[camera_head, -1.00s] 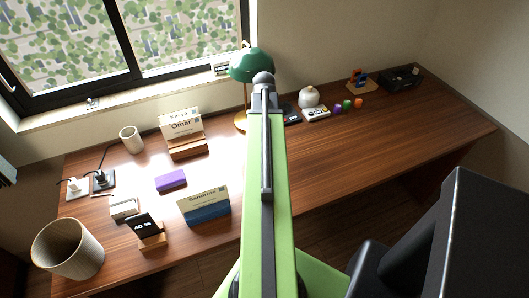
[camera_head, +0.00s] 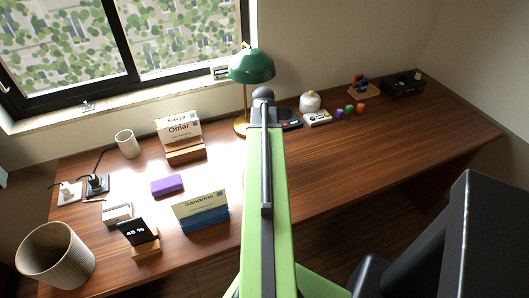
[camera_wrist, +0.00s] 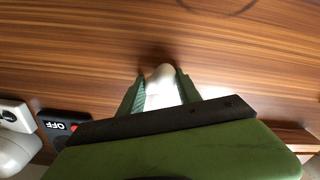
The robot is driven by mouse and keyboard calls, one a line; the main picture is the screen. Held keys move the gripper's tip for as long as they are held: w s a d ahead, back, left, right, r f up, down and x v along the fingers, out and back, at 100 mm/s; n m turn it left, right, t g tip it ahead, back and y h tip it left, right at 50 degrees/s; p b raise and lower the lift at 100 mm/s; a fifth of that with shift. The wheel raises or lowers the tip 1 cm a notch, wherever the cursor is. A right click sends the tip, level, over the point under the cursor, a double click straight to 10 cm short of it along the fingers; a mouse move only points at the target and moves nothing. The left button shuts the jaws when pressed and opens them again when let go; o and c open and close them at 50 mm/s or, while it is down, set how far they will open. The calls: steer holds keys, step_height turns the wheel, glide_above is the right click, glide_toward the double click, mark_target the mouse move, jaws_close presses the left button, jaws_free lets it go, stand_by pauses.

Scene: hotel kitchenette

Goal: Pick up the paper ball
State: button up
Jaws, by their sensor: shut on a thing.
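The paper ball (camera_wrist: 161,76) is a small white lump in the wrist view, between the two green fingers. My gripper (camera_wrist: 160,84) is shut on it, with a finger against each side. The brown wood desk shows behind and beyond it; I cannot tell how far the ball is from the surface. In the head view my green arm hides the gripper and the ball.
A green lamp (camera_head: 252,66), name-card holders (camera_head: 204,215), a purple block (camera_head: 167,185) and a ribbed bin (camera_head: 55,255) stand on the left half. A black device marked OFF (camera_wrist: 62,128) lies near my gripper.

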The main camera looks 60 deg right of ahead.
jaws_close()
